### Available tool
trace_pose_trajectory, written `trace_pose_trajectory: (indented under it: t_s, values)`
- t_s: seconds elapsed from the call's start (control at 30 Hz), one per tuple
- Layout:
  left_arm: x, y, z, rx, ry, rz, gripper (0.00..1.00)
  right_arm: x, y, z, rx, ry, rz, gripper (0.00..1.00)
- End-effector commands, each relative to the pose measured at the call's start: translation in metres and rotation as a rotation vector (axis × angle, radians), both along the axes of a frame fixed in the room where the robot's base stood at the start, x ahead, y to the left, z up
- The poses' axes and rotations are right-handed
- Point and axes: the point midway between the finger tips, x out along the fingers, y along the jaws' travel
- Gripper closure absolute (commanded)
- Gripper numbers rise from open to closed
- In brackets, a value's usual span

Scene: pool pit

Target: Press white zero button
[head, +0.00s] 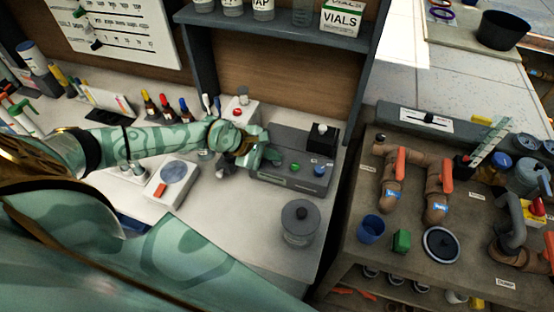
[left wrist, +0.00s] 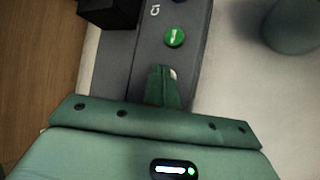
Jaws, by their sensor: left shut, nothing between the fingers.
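The grey device (head: 262,176) stands on the white counter, with a green button (head: 295,167) and a blue button (head: 319,171) on its top. My left gripper (head: 272,156) is shut and empty, with its fingertips over the left part of the device. In the left wrist view, the shut fingers (left wrist: 162,72) point towards the green button (left wrist: 174,37). A small white edge, likely the white button (left wrist: 173,74), shows right beside the fingertips, mostly hidden by them. I cannot tell whether they touch it. In the head view the fingers hide that spot. My right gripper is not in view.
A black box (head: 322,138) stands behind the device. A white box with a red button (head: 238,112) is behind my left gripper. A lidded grey jar (head: 301,224) stands in front of the device. A scale (head: 172,182) lies to the left.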

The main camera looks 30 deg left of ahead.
Motion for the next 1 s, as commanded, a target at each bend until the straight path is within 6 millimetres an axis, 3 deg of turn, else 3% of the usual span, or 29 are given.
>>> trace_pose_trajectory:
  t_s: [0.23,0.67,1.0]
  values:
    - [0.000,0.000,0.015,0.000,0.001,-0.001,1.00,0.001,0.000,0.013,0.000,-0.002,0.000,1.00]
    - [0.000,0.000,0.018,0.000,0.000,0.000,1.00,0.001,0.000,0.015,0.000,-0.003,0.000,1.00]
    - [0.000,0.000,0.050,0.000,0.000,0.000,1.00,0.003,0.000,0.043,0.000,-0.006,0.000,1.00]
